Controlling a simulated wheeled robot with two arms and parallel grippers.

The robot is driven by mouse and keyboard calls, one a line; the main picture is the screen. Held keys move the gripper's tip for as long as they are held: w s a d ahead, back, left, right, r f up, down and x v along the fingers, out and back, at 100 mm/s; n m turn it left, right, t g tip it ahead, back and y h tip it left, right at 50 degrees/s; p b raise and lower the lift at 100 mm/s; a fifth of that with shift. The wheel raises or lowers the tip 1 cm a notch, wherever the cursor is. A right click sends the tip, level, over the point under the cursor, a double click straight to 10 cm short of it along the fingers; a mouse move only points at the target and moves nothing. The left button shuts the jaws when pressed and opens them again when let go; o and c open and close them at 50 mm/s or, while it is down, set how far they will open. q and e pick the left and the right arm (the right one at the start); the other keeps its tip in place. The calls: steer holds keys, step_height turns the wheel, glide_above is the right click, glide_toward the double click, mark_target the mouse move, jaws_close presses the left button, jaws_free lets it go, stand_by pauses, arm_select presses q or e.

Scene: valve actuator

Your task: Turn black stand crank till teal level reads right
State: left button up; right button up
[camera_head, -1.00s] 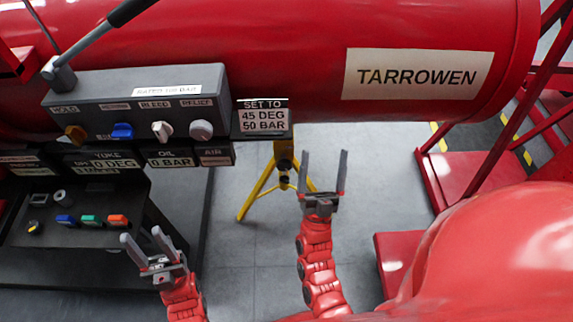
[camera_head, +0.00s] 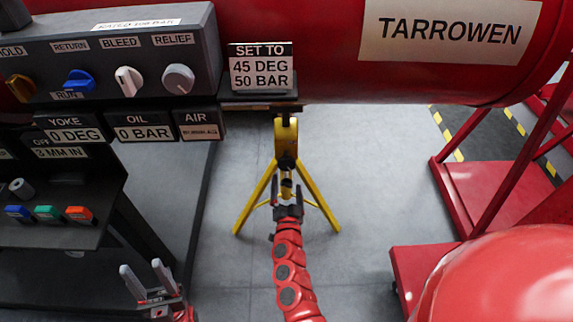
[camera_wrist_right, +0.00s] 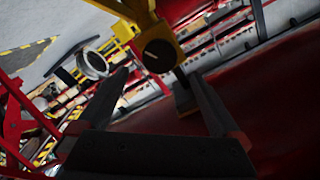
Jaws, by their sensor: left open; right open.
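The yellow stand (camera_head: 286,135) rises on tripod legs below the red cylinder, with a dark hub on its post. In the right wrist view a yellow block with a round black face (camera_wrist_right: 160,54) shows close ahead. I cannot clearly make out the black crank or a teal level in either view. My right gripper (camera_head: 288,190) is open in front of the stand's post; its fingers also show in the right wrist view (camera_wrist_right: 158,80), spread and empty, below the block. Whether they touch the stand is unclear. My left gripper (camera_head: 146,272) is open and empty at lower left.
A sign (camera_head: 261,68) reads SET TO 45 DEG, 50 BAR. Displays read YOKE 0 DEG (camera_head: 74,134) and OIL 0 BAR (camera_head: 144,132). A grey valve box (camera_head: 110,50) and a dark button console (camera_head: 50,235) stand left. Red steps (camera_head: 485,195) stand right. Floor around the tripod is clear.

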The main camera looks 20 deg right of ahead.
mark_target(286, 167)
steer(key=b+x, duration=0.2)
steer(key=x, duration=0.7)
steer(key=shift+w+f, duration=0.2)
steer(key=shift+w, duration=0.05)
steer(key=shift+w+d+r, duration=0.15)
steer(key=shift+w+d, duration=0.05)
steer(key=shift+w, duration=0.2)
steer(key=c, duration=1.3)
